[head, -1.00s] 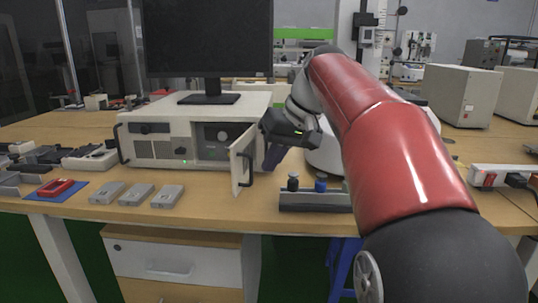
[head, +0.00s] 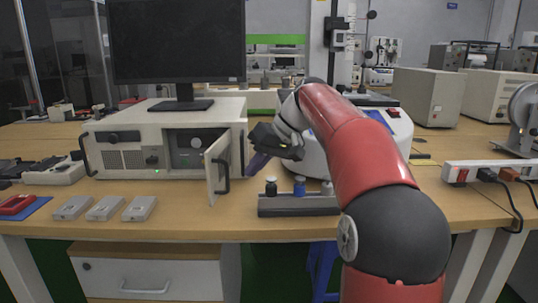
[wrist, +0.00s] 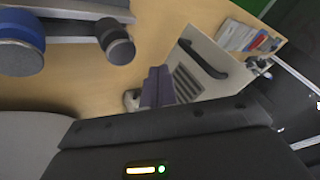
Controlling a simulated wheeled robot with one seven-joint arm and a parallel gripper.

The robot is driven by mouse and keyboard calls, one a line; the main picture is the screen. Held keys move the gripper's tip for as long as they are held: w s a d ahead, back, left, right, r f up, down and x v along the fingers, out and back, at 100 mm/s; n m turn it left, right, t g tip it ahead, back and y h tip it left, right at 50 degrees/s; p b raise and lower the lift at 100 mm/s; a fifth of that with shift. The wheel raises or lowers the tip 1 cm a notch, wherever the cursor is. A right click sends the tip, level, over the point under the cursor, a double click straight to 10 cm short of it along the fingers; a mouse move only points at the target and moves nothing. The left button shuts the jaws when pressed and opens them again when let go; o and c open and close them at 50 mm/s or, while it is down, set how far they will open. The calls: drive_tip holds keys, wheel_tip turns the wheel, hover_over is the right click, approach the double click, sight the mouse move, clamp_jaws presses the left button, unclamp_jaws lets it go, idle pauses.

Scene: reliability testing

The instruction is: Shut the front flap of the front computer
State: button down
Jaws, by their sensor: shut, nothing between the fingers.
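The front computer (head: 118,180) is a cream case on the table with a monitor on it. Its front flap (head: 216,172), a pale door with a black handle, stands open, swung out toward me from the right side of the bay. My gripper (head: 257,164) is just right of the flap, on its handle side, with its purple fingers shut and empty, and a small gap shows between them. In the wrist view the fingers (wrist: 156,87) lie over a pale panel with a black handle and slats, which appears to be the flap (wrist: 192,52); contact cannot be told there.
A dark rack (head: 300,205) with black and blue-capped bottles stands in front of my gripper. A round white machine (head: 390,140) is behind my arm. Grey boxes (head: 106,208) lie front left. A power strip (head: 490,172) is at right. Table between flap and rack is bare.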

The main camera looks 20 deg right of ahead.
drive_tip(key=a, duration=0.3)
drive_tip(key=shift+s+a+r, duration=0.15)
drive_tip(key=shift+s+a, duration=0.1)
drive_tip(key=shift+a, duration=0.05)
drive_tip(key=shift+a, duration=0.1)
